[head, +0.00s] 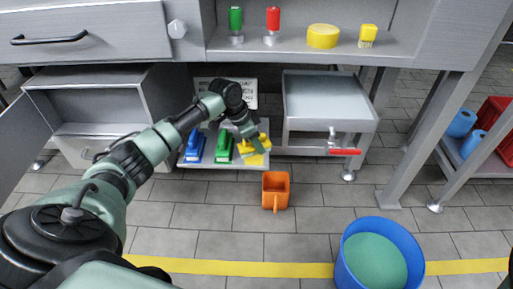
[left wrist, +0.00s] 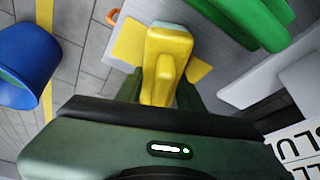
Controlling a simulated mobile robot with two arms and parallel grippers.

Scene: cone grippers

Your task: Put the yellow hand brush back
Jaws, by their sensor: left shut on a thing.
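The yellow hand brush (head: 248,146) is in my left gripper (head: 246,132) at the right end of a low grey shelf (head: 218,163). My left gripper is shut on the brush's handle. In the left wrist view the yellow hand brush (left wrist: 168,45) points away between the dark green fingers (left wrist: 160,95). A yellow patch (left wrist: 130,42) on the shelf shows on both sides beneath it. I cannot tell whether the brush touches the shelf. My right gripper is not in view.
A green brush (head: 224,146) and a blue brush (head: 195,146) stand to the left on the shelf. An orange container (head: 275,190) is on the floor in front. A blue bucket (head: 350,262) stands nearer, at the right. A sink with a red-handled tap (head: 345,152) is right of the shelf.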

